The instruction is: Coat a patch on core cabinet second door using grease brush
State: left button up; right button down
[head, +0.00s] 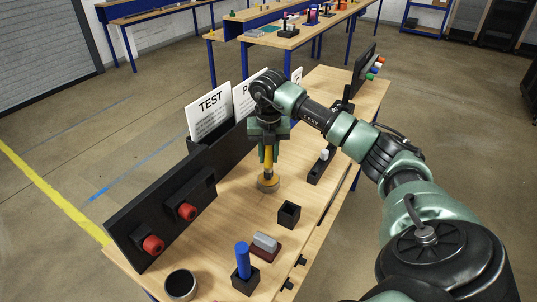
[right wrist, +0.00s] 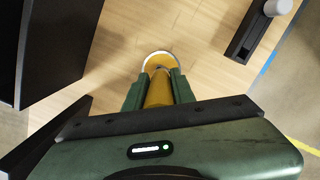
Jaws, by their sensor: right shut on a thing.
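My right gripper (head: 268,153) points down over the wooden workbench. It is shut on the yellow handle of the grease brush (head: 268,172), whose round, pale-rimmed end is at or just above the bench top; I cannot tell if they touch. In the right wrist view the yellow brush (right wrist: 158,88) stands between the green fingers (right wrist: 157,92). Dark cabinets (head: 502,28) stand far off at the top right, cut by the frame; I cannot tell which is the core cabinet or see its second door clearly. My left gripper is not in view.
The workbench (head: 225,225) holds a black panel with red knobs (head: 165,215), an empty black holder (head: 289,214), a blue cylinder in a black base (head: 243,262), a grey-and-red block (head: 264,244), a round cup (head: 180,284) and a TEST sign (head: 209,112). Open floor lies right.

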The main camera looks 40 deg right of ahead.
jog(key=shift+f, duration=0.35)
dwell(1.1)
jog(key=shift+r, duration=0.15)
jog(key=shift+r+p, duration=2.55)
jog(key=shift+r, duration=0.9)
jog(key=shift+f, duration=0.1)
